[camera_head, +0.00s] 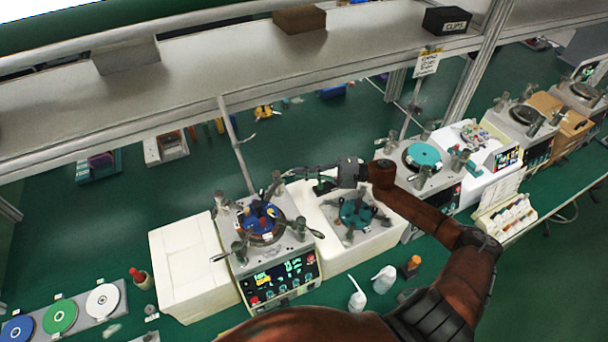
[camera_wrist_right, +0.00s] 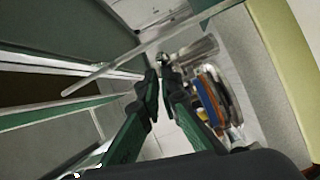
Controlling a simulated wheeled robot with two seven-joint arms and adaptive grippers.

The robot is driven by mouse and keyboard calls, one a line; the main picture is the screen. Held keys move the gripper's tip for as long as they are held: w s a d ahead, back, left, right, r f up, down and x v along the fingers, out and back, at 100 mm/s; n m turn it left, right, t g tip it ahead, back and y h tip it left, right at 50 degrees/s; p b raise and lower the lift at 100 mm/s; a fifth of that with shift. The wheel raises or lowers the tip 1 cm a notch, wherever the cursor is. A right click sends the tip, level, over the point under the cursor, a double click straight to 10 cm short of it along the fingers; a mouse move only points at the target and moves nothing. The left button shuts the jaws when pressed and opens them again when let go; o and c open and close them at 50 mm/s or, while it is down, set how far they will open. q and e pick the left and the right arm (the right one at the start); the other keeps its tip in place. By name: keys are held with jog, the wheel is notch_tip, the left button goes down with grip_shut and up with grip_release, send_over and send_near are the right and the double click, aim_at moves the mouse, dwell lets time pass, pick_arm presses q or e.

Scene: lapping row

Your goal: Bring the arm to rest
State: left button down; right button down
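My right arm comes in from the lower right in the head view and reaches left over the machines. Its gripper (camera_head: 283,179) is above the back of the blue-topped lapping machine (camera_head: 274,272), beside a metal post. A metal knob shows just beyond the tips. My left gripper is not in view.
A white tray with a teal wheel (camera_head: 356,213) lies under the right forearm. White bottles (camera_head: 383,279) stand in front. A white box (camera_head: 193,270) is to the left. A grey shelf (camera_head: 205,77) and its posts run behind.

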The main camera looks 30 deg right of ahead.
notch_tip(320, 180, up, 10)
jog(key=shift+f, duration=0.25)
